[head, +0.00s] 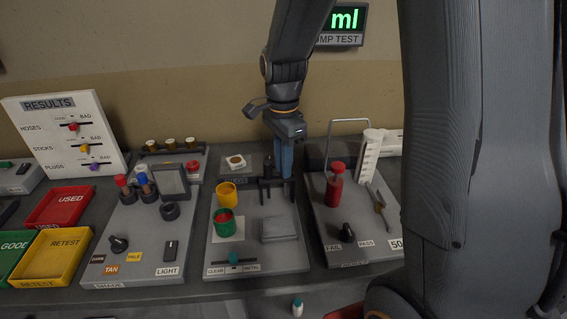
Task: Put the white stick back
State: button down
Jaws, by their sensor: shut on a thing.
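My gripper (287,172) points straight down over the middle grey station (255,255), beside a small dark rack (268,192). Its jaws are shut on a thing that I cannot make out. I cannot pick out the white stick with certainty. A small white-topped piece (141,169) shows at the left station, behind a blue-topped piece (143,179) and beside a red-topped one (121,181). A small white bottle-like thing with a green end (297,307) shows at the bottom edge, below the bench front.
Yellow (227,194) and green (224,222) cups stand left of my gripper. A red bottle (335,186), a white cylinder (371,157) and a wire frame (349,121) stand to its right. Yellow (53,257) and red trays (58,206) lie at left. My arm hides the right side.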

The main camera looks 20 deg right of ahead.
jog(key=c, duration=1.7)
grip_release()
notch_tip(320, 180, up, 12)
jog(key=b, duration=0.2)
jog(key=s+f+n, duration=0.4)
jog(key=f+n, duration=0.1)
jog(key=s+f+n, duration=0.4)
jog(key=n, duration=0.1)
jog(key=s+f+n+t, duration=0.1)
jog(key=s+f+n, duration=0.4)
jog(key=shift+d+f+n, duration=0.2)
jog(key=shift+f+n, duration=0.15)
jog(key=shift+n, duration=0.05)
